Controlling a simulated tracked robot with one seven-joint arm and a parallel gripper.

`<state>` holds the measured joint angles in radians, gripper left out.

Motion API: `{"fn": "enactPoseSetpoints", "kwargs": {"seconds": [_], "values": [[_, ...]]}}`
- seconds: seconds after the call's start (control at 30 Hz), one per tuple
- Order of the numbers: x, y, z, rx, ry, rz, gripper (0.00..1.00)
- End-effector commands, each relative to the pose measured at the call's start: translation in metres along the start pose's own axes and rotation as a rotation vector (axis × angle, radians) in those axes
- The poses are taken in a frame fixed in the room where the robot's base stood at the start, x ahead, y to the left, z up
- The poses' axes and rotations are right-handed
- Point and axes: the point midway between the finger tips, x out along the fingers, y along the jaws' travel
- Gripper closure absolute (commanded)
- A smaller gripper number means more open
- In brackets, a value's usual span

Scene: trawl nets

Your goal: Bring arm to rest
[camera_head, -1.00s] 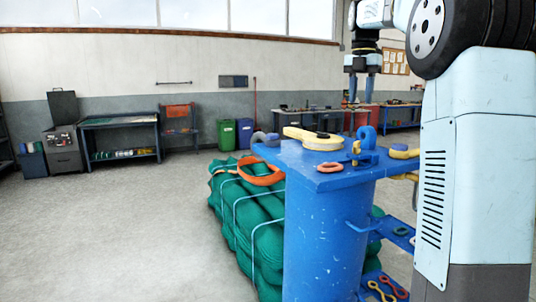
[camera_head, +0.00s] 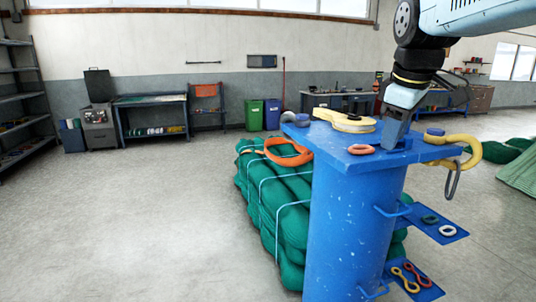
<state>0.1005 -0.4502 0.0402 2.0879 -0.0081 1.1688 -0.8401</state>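My gripper (camera_head: 394,132) hangs from my arm at upper right and points down. It is over the right part of the top plate of a blue post (camera_head: 345,225), close to the plate. I see it side-on, with one finger covering the other, so whether it is open or shut does not show. Whether it touches the plate, or holds something there, I cannot tell. A yellow fitting (camera_head: 345,121) and an orange-red ring (camera_head: 361,149) lie on the plate left of it. A yellow hook (camera_head: 468,144) with a grey link sticks out at right.
A strapped green net bundle (camera_head: 290,215) with an orange loop (camera_head: 288,154) lies left of the post. Side shelves (camera_head: 435,222) on the post hold small rings and links. Benches and bins line the back wall. The floor at left is clear.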

Motion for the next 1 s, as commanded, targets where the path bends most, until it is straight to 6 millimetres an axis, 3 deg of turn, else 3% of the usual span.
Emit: {"fn": "enactPoseSetpoints", "kwargs": {"seconds": [0.2,0.43,0.63,1.0], "values": [[0.028,-0.055,0.038,0.362,0.073,0.030,0.63],[0.058,-0.096,0.068,0.674,0.143,0.027,0.63],[0.070,-0.108,0.078,0.784,0.168,0.021,0.63],[0.070,-0.109,0.078,0.791,0.168,0.020,0.63]]}}
